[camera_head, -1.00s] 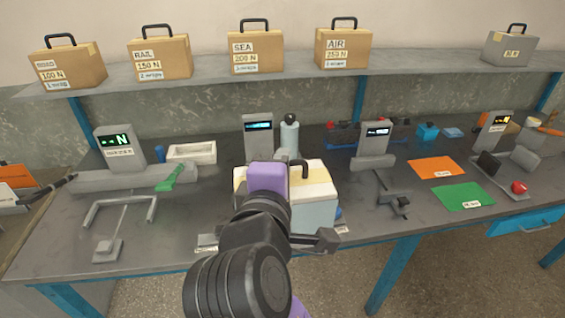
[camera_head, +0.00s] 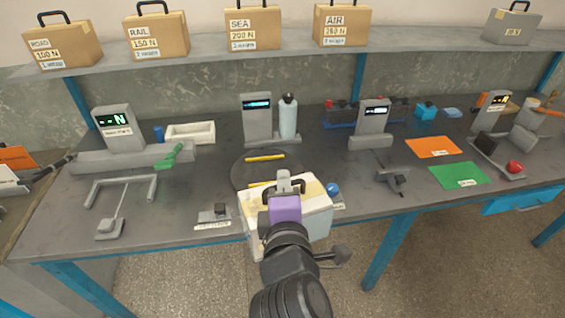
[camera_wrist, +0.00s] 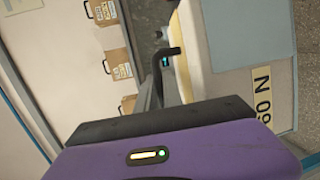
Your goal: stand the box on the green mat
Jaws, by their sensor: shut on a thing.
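The box (camera_head: 312,214) has a cream top, pale blue-grey sides and a handle on top. It is at the front middle of the bench, its lower part overlapping the front edge in the head view.
An orange mat (camera_head: 433,147) lies behind the green one. A grey device with a red knob (camera_head: 514,167) stands right of the green mat. A small grey stand (camera_head: 393,178) lies between box and mat. A dark round plate (camera_head: 250,170) is behind the box.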

